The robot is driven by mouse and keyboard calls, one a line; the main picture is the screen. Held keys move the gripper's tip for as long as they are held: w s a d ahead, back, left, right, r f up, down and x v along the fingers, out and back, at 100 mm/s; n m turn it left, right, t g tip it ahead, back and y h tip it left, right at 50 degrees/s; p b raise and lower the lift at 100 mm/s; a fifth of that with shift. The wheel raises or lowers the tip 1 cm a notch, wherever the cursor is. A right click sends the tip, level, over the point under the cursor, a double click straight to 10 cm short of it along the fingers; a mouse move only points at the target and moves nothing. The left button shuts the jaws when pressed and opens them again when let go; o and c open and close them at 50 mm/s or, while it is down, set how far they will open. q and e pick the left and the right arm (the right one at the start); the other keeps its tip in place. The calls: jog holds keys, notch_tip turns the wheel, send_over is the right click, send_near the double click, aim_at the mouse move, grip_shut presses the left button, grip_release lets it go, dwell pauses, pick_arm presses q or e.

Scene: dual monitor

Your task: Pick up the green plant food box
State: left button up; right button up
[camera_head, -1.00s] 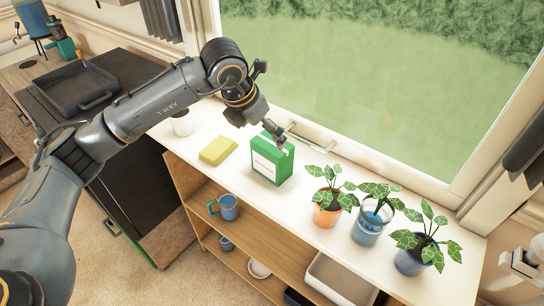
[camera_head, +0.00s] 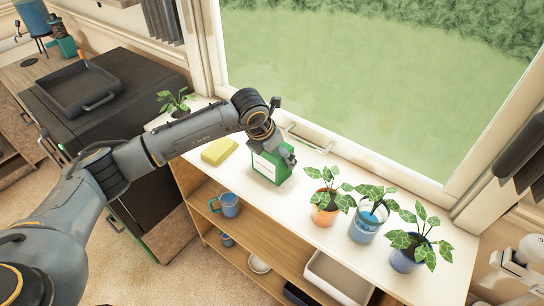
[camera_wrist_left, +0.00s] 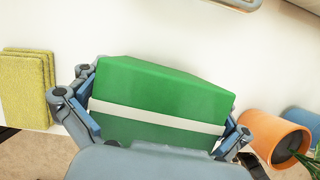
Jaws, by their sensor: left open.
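The green plant food box (camera_head: 268,165) with a white label stands upright on the white windowsill shelf. In the left wrist view the box (camera_wrist_left: 160,92) shows its green top and a white band. My left gripper (camera_head: 287,154) is at the top of the box in the head view. In the wrist view the open fingers of my left gripper (camera_wrist_left: 155,115) lie on either side of the box; whether they touch it I cannot tell. My right gripper is not in view.
Yellow sponges (camera_head: 219,151) lie left of the box. The window is behind. A blue mug (camera_head: 229,205) is on the shelf below.

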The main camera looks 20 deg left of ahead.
pick_arm(q)
jog(key=shift+s, duration=0.1)
jog(key=c, duration=1)
jog(key=shift+o, duration=0.2)
